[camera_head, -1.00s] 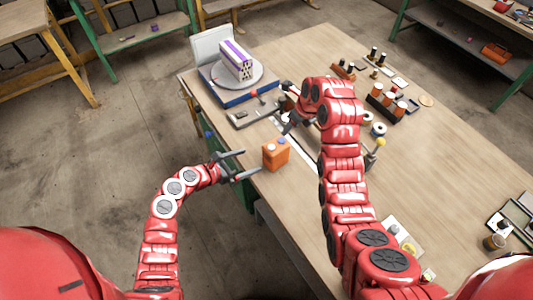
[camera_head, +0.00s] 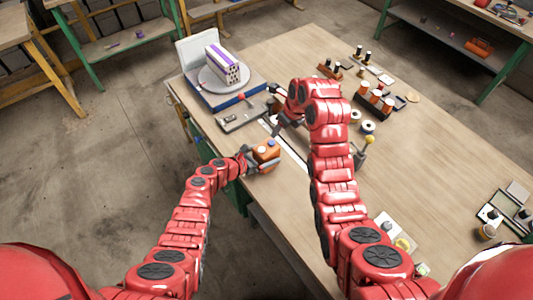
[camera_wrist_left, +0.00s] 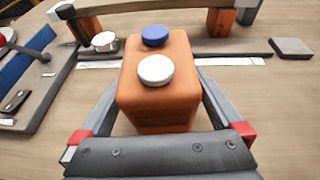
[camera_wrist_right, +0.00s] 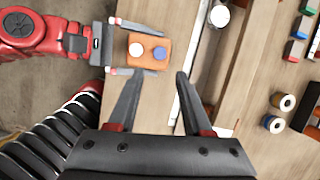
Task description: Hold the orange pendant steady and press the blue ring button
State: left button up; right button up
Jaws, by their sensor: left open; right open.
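The orange pendant (camera_head: 266,152) is a small box at the table's left edge, with a white button (camera_wrist_left: 156,70) and a blue button (camera_wrist_left: 155,36) on top. It also shows in the right wrist view (camera_wrist_right: 149,50). My left gripper (camera_head: 262,158) is open, with its two fingers on either side of the pendant; I cannot tell whether they touch it. The blue button lies on the far side of the white one in the left wrist view. My right gripper (camera_wrist_right: 156,85) is open and empty, above the table just beyond the pendant in the head view.
A turntable (camera_head: 223,80) on a blue base carries a white and purple hollow brick (camera_head: 222,63) at the table's far left. A rack of orange-capped bottles (camera_head: 374,103) and tape rolls (camera_head: 368,127) stand right of my right arm. The table's right middle is clear.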

pick_arm(q)
jog(key=shift+c, duration=0.3)
jog(key=c, duration=1.4)
grip_shut()
pick_arm(e)
jog(key=shift+c, duration=0.6)
grip_shut()
